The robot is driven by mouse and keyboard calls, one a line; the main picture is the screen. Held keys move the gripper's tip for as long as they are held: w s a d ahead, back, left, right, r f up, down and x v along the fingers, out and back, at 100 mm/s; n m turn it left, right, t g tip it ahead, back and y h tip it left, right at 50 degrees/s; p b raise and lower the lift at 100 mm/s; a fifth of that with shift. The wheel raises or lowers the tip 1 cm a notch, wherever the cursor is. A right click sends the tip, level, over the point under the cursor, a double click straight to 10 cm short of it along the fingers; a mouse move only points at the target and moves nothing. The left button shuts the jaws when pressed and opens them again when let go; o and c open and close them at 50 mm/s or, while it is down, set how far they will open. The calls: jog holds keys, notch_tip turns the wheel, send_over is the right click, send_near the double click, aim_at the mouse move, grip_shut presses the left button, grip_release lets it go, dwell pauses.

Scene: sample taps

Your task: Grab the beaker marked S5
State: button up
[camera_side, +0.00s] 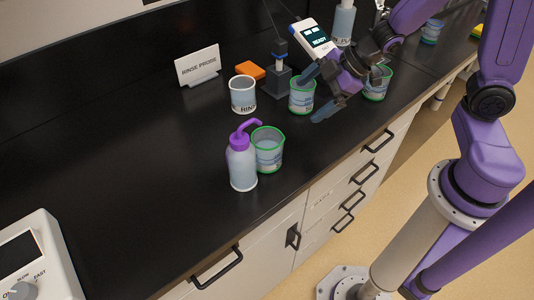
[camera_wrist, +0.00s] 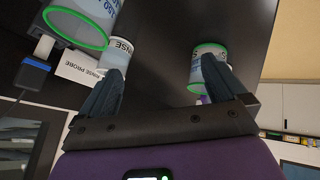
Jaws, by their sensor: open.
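No S5 mark is legible on any beaker, so I cannot tell which one is S5. One green-rimmed beaker (camera_side: 301,97) stands by my gripper (camera_side: 315,95), near its fingertips. A second green-rimmed beaker (camera_side: 267,152) stands nearer the side camera, against or just behind the wash bottle. A third (camera_side: 377,87) is partly hidden behind my gripper. In the wrist view my gripper (camera_wrist: 160,80) has its fingers apart with nothing held. There, one green-rimmed beaker (camera_wrist: 82,22) is at upper left and another (camera_wrist: 207,58) is partly behind the right finger.
A white-rimmed rinse beaker (camera_side: 243,96) stands beside the "RINSE PROBE" sign (camera_side: 198,66). The purple-capped wash bottle (camera_side: 242,165) is near the counter's front edge. A probe stand (camera_side: 279,80), orange block (camera_side: 250,70) and meter (camera_side: 313,38) stand behind.

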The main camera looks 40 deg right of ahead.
jog(key=f+y, duration=0.1)
jog(key=n+g+y, duration=0.2)
jog(key=g+y, duration=0.1)
jog(key=y, duration=0.4)
send_near(266, 144)
jog(key=a, duration=0.1)
jog(key=s+a, duration=0.1)
jog(key=a, duration=0.3)
jog(key=shift+s+a+r, duration=0.15)
jog(key=shift+s+r, duration=0.05)
jog(key=shift+s, duration=0.2)
jog(key=shift+g, duration=0.3)
jog(key=shift+r+x, duration=0.2)
jog(key=shift+x, duration=1.3)
jog(key=shift+r+x, duration=0.25)
jog(key=shift+x, duration=1.25)
jog(key=shift+w+a, duration=0.15)
jog(key=shift+w, duration=0.05)
jog(key=c, duration=1.3)
jog(key=shift+o, duration=0.2)
jog(key=shift+r, duration=0.2)
